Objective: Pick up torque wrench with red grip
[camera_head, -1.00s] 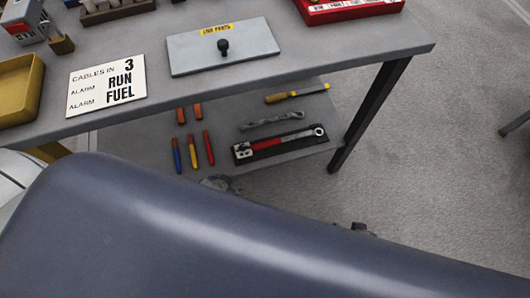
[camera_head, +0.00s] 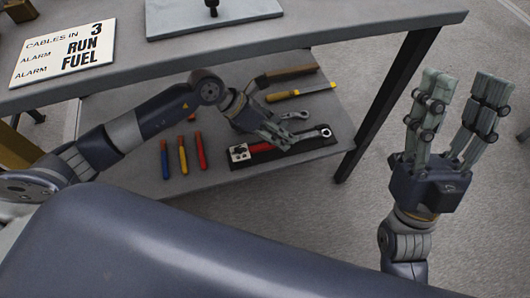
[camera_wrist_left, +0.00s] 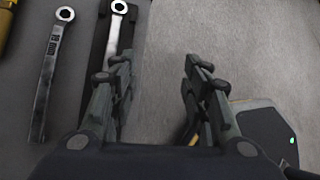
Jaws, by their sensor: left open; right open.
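The torque wrench with the red grip (camera_head: 258,149) lies in a black holder (camera_head: 290,152) on the lower shelf of the bench. My left gripper (camera_head: 283,134) is open and empty above it, its fingers hiding part of the wrench. In the left wrist view the wrench's silver ring end (camera_wrist_left: 119,7) shows at the top. There, my left gripper (camera_wrist_left: 155,72) has one finger over the black holder and the other over the floor. My right gripper (camera_head: 466,95) is open and empty, raised at the right, apart from the bench.
A silver spanner (camera_wrist_left: 50,75) lies beside the holder. A yellow-handled tool (camera_head: 300,92) and several coloured-handled tools (camera_head: 182,158) lie on the same shelf. The bench top (camera_head: 350,30) overhangs it; a dark leg (camera_head: 385,105) stands at the right. The floor beyond is clear.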

